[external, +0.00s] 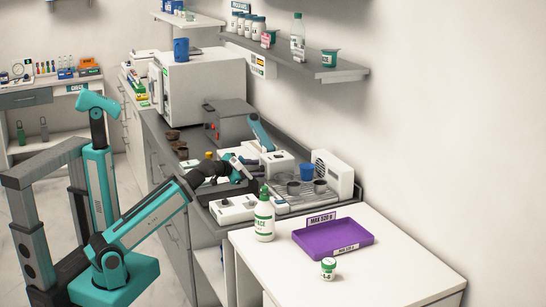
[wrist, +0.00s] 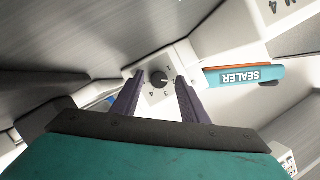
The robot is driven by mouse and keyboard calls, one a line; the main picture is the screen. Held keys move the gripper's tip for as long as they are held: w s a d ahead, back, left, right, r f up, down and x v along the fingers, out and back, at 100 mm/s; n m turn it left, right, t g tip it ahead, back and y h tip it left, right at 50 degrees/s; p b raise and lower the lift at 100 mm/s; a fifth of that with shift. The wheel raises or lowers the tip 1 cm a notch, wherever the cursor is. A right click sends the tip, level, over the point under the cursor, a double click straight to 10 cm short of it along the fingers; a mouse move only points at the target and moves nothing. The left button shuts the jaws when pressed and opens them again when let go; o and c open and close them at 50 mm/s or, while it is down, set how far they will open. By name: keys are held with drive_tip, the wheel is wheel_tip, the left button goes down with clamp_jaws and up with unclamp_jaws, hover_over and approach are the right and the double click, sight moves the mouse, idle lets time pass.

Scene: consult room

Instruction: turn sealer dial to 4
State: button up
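The sealer's dial (wrist: 159,80) is a small dark round knob on a white panel, with small digits printed around it. A light mark on the knob seems to point right in the wrist view; the exact setting is too small to read. Whether the fingertips reach down to the knob's depth is unclear. In the external view my gripper (external: 243,168) is low over the counter devices, and the dial is hidden.
A white box with knobs (external: 234,207) stands at the counter's near edge. A blue cup (external: 306,172) and dark cups (external: 320,186) stand on a rack to the right. A white pump bottle (external: 264,220) and purple tray (external: 334,238) are on the nearer white table.

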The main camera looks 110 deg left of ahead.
drive_tip(key=shift+d+b, duration=0.2)
drive_tip(key=shift+b, duration=0.3)
drive_tip(key=b+v, duration=0.2)
drive_tip(key=b, duration=0.1)
drive_tip(key=shift+s+f, duration=0.1)
drive_tip(key=b+v, duration=0.5)
drive_tip(key=shift+b+v, duration=1.4)
drive_tip(key=shift+v, duration=0.8)
drive_tip(key=shift+s+r, duration=0.1)
drive_tip(key=shift+r, duration=0.1)
